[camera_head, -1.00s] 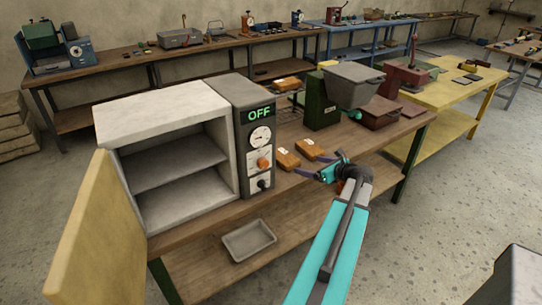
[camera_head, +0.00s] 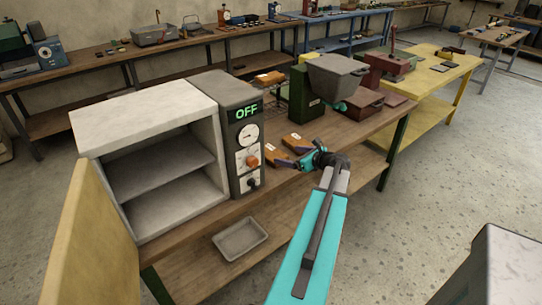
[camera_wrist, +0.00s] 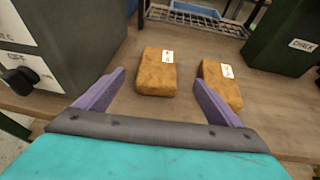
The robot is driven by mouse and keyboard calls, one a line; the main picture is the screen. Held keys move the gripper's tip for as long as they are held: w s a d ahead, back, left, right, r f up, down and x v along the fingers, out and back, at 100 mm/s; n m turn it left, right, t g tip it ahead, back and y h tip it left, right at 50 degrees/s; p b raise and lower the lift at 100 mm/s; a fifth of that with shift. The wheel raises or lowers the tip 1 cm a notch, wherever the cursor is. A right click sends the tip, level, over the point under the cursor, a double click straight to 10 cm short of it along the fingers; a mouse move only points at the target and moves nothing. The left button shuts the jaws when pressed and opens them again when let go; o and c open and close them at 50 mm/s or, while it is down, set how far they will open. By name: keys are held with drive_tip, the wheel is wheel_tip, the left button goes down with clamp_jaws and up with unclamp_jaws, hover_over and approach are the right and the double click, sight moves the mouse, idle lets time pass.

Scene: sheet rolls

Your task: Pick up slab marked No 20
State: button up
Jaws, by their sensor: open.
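Two orange-brown slabs with white labels lie side by side on the wooden bench. In the wrist view the left slab (camera_wrist: 157,72) is ahead of the space between my fingers, and the right slab (camera_wrist: 222,84) is partly behind my right finger. In the head view they show as a left slab (camera_head: 278,154) and a right slab (camera_head: 296,142). A third slab (camera_wrist: 195,9) lies farther back on a wire rack, also seen in the head view (camera_head: 270,78). The label numbers are too small to read. My gripper (camera_wrist: 158,92) is open and empty, close in front of the near slabs.
An oven (camera_head: 150,125) with its door open and display reading OFF stands left of the slabs. A dark green box (camera_head: 306,95) marked CHALK stands behind right, beside a grey hopper (camera_head: 338,75). A grey tray (camera_head: 240,239) lies on the lower shelf.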

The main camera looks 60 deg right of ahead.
sight(271, 152)
drive_tip(key=shift+p+x, duration=0.7)
drive_tip(key=shift+x, duration=2.8)
drive_tip(key=shift+w+d+f+p, duration=0.1)
drive_tip(key=shift+w+f+p, duration=0.1)
drive_tip(key=shift+w+p, duration=0.3)
drive_tip(key=shift+a+f+p+x, duration=0.1)
drive_tip(key=shift+p+x, duration=0.25)
drive_tip(key=shift+x, duration=0.65)
drive_tip(key=shift+a+f+p+x, duration=0.1)
drive_tip(key=shift+p+x, duration=0.2)
drive_tip(key=shift+x, duration=0.75)
drive_tip(key=c, duration=1.5)
drive_tip(key=shift+o, duration=0.2)
drive_tip(key=shift+r, duration=0.25)
drive_tip(key=shift+r+b, duration=1.2)
drive_tip(key=shift+r, duration=3.65)
